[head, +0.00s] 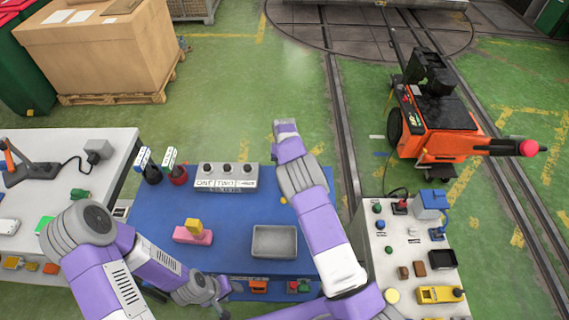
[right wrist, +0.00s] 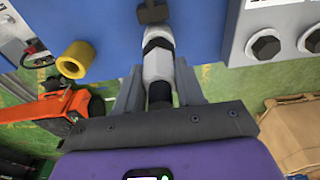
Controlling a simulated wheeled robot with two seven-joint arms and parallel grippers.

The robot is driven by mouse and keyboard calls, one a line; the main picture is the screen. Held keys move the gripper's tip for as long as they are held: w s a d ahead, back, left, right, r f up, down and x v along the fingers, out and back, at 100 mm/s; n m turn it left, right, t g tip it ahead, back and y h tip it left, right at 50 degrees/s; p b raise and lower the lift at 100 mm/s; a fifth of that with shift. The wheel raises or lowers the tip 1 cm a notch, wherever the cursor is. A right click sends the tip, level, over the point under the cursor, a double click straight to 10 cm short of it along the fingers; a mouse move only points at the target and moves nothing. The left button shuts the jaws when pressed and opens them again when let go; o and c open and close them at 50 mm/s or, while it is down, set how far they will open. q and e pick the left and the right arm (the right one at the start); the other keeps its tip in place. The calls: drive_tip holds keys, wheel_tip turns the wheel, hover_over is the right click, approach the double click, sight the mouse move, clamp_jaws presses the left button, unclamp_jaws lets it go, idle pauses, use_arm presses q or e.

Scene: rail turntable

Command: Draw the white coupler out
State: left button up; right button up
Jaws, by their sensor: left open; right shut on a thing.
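The white coupler (right wrist: 158,64) has black bands and shows in the right wrist view, with its far end against a dark block (right wrist: 153,12) at the blue surface. My right gripper (right wrist: 158,85) is shut around the coupler's body, one finger on each side. Whether the coupler is still seated I cannot tell. In the head view my right forearm hides the coupler and the fingers. My left gripper (head: 219,290) is open and low over the front edge of the blue table (head: 150,222), partly hidden by its own wrist.
A white box with three knobs (head: 224,184) stands at the back of the blue table. A black coupler (head: 152,174) and a red coupler (head: 178,175) stand left of it. A pink block (head: 190,237) and a grey tray (head: 274,255) lie nearer. A yellow ring (right wrist: 76,60) is beside my right gripper.

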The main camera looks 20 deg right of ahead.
drive_tip(key=shift+r+p, duration=1.2)
drive_tip(key=shift+r, duration=1.9)
drive_tip(key=shift+r, duration=0.1)
drive_tip(key=shift+r+p, duration=1.35)
drive_tip(key=shift+r, duration=1.05)
